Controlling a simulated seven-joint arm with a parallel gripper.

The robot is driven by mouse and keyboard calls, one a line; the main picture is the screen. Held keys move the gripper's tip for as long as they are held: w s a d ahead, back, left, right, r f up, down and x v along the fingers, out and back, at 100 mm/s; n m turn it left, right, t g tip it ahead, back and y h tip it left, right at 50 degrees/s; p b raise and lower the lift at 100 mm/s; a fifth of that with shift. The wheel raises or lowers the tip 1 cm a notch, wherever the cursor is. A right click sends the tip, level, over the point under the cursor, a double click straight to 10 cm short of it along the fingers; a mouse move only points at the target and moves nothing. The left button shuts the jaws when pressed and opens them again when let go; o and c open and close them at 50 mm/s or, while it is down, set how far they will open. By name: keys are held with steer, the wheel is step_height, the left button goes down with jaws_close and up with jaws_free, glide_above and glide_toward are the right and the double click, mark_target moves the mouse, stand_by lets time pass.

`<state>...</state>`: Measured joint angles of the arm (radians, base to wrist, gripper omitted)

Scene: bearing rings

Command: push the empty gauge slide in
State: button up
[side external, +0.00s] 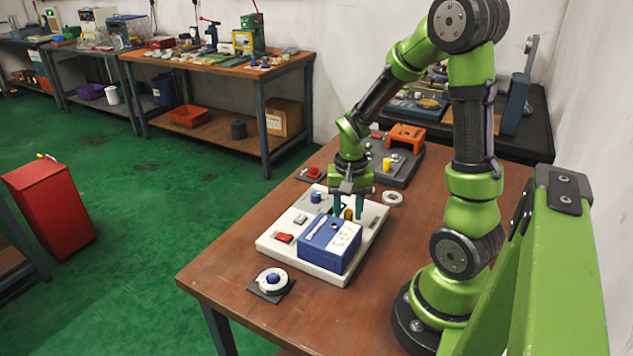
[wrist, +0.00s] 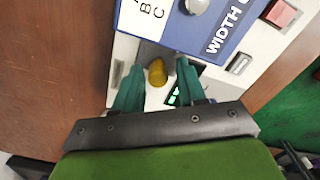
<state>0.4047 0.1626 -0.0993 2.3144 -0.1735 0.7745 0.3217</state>
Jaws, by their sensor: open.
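The blue gauge box (side external: 330,242) stands on a white base (side external: 268,247). In the wrist view the blue gauge box (wrist: 205,40) carries "WIDTH" lettering and a label with B and C. A yellow-brown knob (wrist: 157,72) is at the box's far side, beside a grey metal part (wrist: 151,52) that seems to be the slide; how far it stands out is unclear. My gripper (wrist: 160,66) is open, its green fingers on either side of the knob with gaps. In the side view my gripper (side external: 348,208) is low behind the box. No ring is seen between the fingers.
A white ring (side external: 393,198) lies on the table right of the base. Another ring (side external: 270,281) sits around a blue peg in front. The base carries a red button (side external: 284,238) and a blue knob (side external: 315,197). A grey fixture with an orange bridge (side external: 406,136) stands behind.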

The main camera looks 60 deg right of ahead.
steer(key=shift+r, duration=2.55)
steer(key=shift+a+f, duration=0.1)
steer(key=shift+a, duration=0.1)
steer(key=s+a+r+n+t+y, duration=0.2)
steer(key=a+r+n+t, duration=0.5)
steer(key=a+r, duration=0.6)
steer(key=a+n, duration=0.1)
steer(key=a, duration=0.2)
steer(key=shift+a+r, duration=0.25)
steer(key=shift+a, duration=0.15)
